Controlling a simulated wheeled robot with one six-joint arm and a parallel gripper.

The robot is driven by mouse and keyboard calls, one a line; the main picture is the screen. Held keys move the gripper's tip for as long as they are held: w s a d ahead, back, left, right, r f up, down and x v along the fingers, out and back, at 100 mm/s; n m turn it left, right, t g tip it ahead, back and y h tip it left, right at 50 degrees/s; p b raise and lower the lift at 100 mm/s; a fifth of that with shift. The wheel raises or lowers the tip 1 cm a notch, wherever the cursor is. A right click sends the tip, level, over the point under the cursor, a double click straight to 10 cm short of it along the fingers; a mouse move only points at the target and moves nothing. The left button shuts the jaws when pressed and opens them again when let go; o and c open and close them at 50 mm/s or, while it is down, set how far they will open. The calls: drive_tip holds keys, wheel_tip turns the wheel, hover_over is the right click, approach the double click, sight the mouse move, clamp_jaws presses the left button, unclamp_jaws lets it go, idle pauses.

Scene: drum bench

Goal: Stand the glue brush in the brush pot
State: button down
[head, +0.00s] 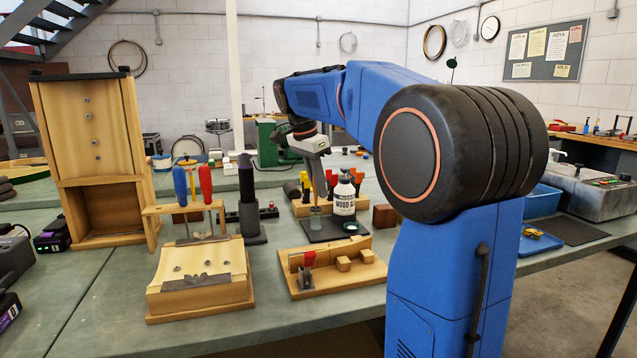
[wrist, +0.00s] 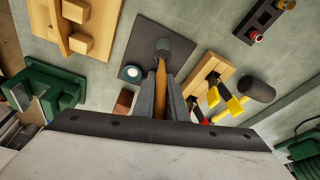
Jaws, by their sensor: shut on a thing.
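My gripper (head: 318,178) points down over the dark mat (head: 322,236) and is shut on the glue brush. In the wrist view the orange-brown handle of the glue brush (wrist: 161,78) lies between the two grey fingers (wrist: 161,98). The small grey-green brush pot (head: 315,222) stands on the mat, straight below my gripper. It also shows in the wrist view (wrist: 177,46). The brush's lower end meets the pot's mouth in both views. The brush looks about upright. I cannot tell how deep its tip sits, as the bristles are hidden.
A white wood glue bottle (head: 344,197) stands close to the right of the pot. A small round teal-topped item (head: 352,228) lies on the mat. A wooden rack with red, yellow and black-handled tools (wrist: 205,78) is close by. A wooden jig (head: 333,278) lies in front.

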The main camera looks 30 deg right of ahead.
drive_tip(key=shift+f, duration=1.05)
drive_tip(key=c, duration=1.7)
unclamp_jaws()
drive_tip(key=v, duration=1.7)
drive_tip(key=shift+a+r, duration=0.1)
drive_tip(key=shift+r, duration=0.1)
drive_tip(key=shift+a, duration=0.1)
